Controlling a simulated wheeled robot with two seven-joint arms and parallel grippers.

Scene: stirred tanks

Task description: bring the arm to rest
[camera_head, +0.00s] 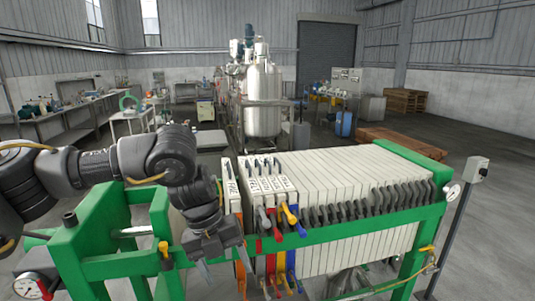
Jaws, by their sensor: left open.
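My left arm (95,168) comes in from the left and bends down over the green frame of a filter press. My left gripper (222,266) hangs pointing down in front of the press, left of the labelled plates (262,180). Its two fingers are spread apart and nothing shows between them. My right gripper is not in view.
The filter press has a green frame (350,238), white plates and coloured handles (290,215) close to my gripper's right. A gauge (27,287) sits at lower left. A post with a box (476,170) stands at right. Steel tanks (263,95) stand behind; grey floor is open at right.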

